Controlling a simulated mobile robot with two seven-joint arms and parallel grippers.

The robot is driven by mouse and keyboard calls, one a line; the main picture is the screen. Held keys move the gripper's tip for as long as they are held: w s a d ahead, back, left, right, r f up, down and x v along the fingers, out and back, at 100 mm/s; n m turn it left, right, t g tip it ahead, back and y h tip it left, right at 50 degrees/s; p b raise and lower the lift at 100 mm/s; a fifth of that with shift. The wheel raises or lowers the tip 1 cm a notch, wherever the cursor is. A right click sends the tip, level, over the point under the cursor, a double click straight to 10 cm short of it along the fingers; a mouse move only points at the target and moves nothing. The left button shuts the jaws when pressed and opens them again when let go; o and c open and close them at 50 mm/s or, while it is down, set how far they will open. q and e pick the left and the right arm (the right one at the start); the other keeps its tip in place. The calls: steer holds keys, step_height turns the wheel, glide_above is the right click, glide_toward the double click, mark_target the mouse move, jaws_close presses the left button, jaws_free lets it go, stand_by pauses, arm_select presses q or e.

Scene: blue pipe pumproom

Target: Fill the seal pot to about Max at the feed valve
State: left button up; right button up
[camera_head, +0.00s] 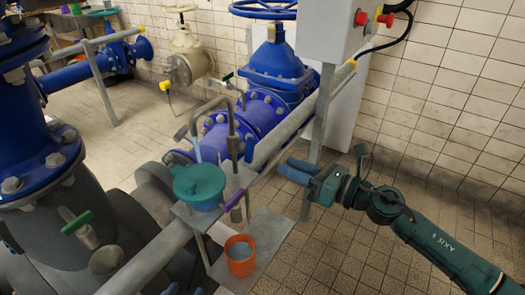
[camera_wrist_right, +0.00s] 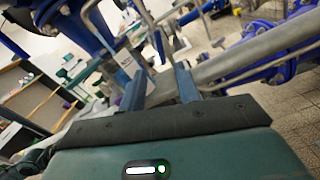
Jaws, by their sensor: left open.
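A teal-lidded pot (camera_head: 200,187), which looks like the seal pot, stands on a small grey shelf under bent pipes. Its level and Max mark cannot be made out. A thin upright pipe (camera_head: 233,140) stands beside it, with a purple lever (camera_head: 233,200) low down; I cannot tell whether this is the feed valve. My right gripper (camera_head: 288,168) is to the right of these, pointing left, with its blue fingers apart. In the right wrist view its fingers (camera_wrist_right: 160,88) are open, with grey pipework beyond. Only two tips of my left gripper (camera_head: 184,290) show at the bottom edge, apart.
An orange cup (camera_head: 240,255) with pale liquid stands on a lower grey plate. A grey rail (camera_head: 290,115) runs diagonally behind the pot. Large blue pipes and valves (camera_head: 262,100) fill the left and back. The tiled floor at right is clear.

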mark_target(253, 151)
steer(key=x, duration=1)
steer(key=shift+p, duration=0.4)
jaws_close()
